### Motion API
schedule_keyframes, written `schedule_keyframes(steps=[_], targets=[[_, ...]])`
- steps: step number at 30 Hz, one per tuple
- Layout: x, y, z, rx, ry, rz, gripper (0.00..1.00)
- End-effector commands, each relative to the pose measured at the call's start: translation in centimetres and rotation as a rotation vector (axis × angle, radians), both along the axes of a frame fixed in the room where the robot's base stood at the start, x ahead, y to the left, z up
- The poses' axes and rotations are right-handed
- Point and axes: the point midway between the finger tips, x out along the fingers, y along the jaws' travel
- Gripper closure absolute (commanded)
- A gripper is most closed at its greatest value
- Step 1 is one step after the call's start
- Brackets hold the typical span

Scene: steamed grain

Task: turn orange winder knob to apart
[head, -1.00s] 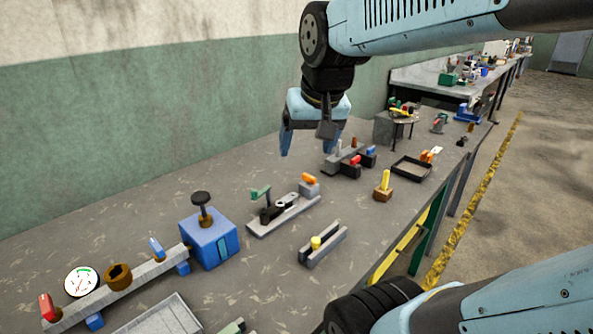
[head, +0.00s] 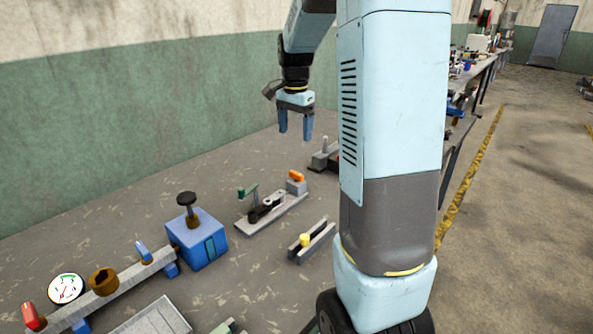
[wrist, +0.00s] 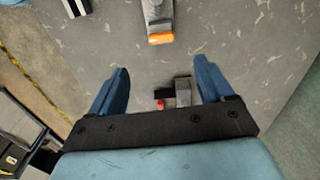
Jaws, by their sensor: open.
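The orange winder knob (head: 296,175) sits on a small grey block at the far end of a grey fixture (head: 278,208) on the bench. In the wrist view the orange knob (wrist: 160,38) shows at the top middle, ahead of the fingertips. My gripper (head: 295,134) is open and empty, pointing down above the bench. In the head view it is above the knob, apart from it. In the wrist view its two blue fingers (wrist: 161,68) are spread wide with nothing between them at the tips.
A green-handled lever (head: 248,191) and a black crank are on the same fixture. A blue box with a black knob (head: 187,199) stands to the left. A grey slotted block with a yellow knob (head: 304,240) is in front. My arm hides the bench's right side.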

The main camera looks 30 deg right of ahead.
Motion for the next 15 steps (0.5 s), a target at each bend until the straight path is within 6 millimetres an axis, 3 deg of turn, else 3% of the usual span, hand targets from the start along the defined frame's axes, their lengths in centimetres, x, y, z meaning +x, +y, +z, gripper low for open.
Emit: schedule_keyframes(steps=[8, 15], targets=[[1.0, -0.8, -1.8, 0.002, 0.021, -0.049, 0.19], [1.0, -0.7, -5.3, 0.002, 0.023, -0.047, 0.19]])
